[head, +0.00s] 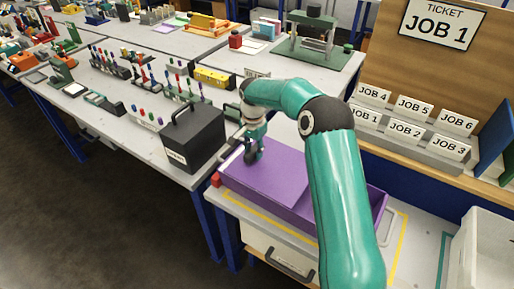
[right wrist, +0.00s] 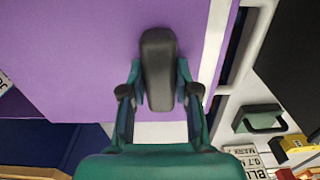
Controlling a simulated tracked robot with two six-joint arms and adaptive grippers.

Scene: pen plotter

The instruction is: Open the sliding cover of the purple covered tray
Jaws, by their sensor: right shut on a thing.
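The purple covered tray (head: 376,207) sits on the near bench in the head view. Its flat purple sliding cover (head: 268,178) lies over the left part. To the right, a recessed darker part of the tray shows, partly hidden behind my right arm. My right gripper (head: 252,156) is at the far left end of the cover. In the right wrist view the gripper (right wrist: 158,92) is shut on a dark upright handle (right wrist: 158,65) on the purple cover (right wrist: 80,60). My left gripper is not in view.
A black box with a handle (head: 194,138) stands close to the left of the tray. A small red block (head: 215,180) is at the tray's left corner. A white bin (head: 482,250) is at the right. Job cards (head: 405,130) stand behind.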

